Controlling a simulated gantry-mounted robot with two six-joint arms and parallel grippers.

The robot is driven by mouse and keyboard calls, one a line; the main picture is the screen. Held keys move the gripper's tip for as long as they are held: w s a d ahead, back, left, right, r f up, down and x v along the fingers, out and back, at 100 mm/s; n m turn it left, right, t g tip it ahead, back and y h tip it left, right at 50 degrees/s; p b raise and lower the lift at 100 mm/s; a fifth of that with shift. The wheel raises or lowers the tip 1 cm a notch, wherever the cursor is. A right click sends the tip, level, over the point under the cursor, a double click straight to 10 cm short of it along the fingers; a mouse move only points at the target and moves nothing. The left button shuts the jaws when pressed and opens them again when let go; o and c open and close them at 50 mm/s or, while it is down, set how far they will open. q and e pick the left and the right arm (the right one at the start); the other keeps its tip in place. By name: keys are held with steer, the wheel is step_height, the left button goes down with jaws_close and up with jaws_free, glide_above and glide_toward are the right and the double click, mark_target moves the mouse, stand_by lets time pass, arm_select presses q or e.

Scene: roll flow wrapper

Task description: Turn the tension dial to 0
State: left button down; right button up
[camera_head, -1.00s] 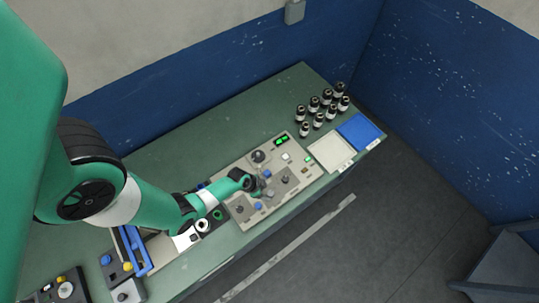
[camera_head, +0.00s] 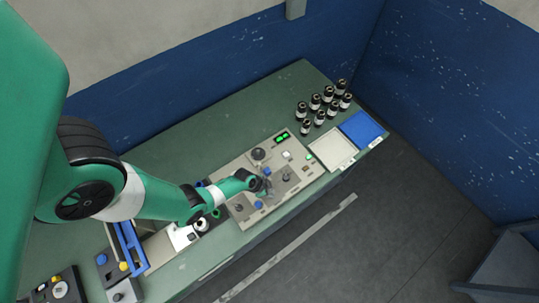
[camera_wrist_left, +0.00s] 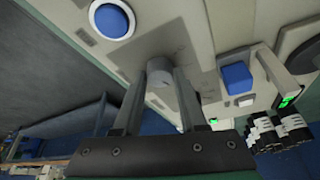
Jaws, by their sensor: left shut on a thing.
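The control panel (camera_head: 222,167) lies on the green table, with several knobs and buttons. My left gripper (camera_head: 266,187) is over the middle of the panel, and its hand hides part of what is under it. In the left wrist view my left gripper (camera_wrist_left: 160,88) has its two fingers on either side of a round grey dial (camera_wrist_left: 158,72), shut on it. The dial's markings are too blurred to read, so I cannot tell its setting. My right gripper is not in view.
A blue button (camera_wrist_left: 112,18) and a blue square button (camera_wrist_left: 236,78) flank the dial. A larger dark knob (camera_head: 258,154) and a green display (camera_head: 282,137) are farther back. Several dark bottles (camera_head: 330,98), a white tray (camera_head: 325,150) and a blue tray (camera_head: 362,130) stand at the right.

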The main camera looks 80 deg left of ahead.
arm_select(q)
steer(key=shift+n, duration=0.3)
steer(key=shift+d+n+y, duration=0.15)
steer(key=shift+n+y, duration=0.35)
steer(key=shift+n, duration=0.4)
steer(key=shift+n+y, duration=0.5)
steer(key=shift+n, duration=0.7)
steer(key=n, duration=0.1)
steer(key=n+y, duration=0.1)
steer(key=shift+w+d+f+n+g, duration=0.1)
steer(key=shift+w+n+g, duration=0.05)
steer(key=shift+n+g, duration=0.25)
steer(key=n+g+y+b, duration=0.1)
steer(key=n+b, duration=0.1)
steer(key=n, duration=0.1)
steer(key=shift+n, duration=0.4)
steer(key=n+g, duration=0.1)
steer(key=n, duration=0.1)
steer(key=shift+n, duration=0.3)
steer(key=shift+w+n+g+p, duration=0.2)
steer(key=shift+n+g+p, duration=0.45)
steer(key=shift+n, duration=1.25)
steer(key=shift+g, duration=0.25)
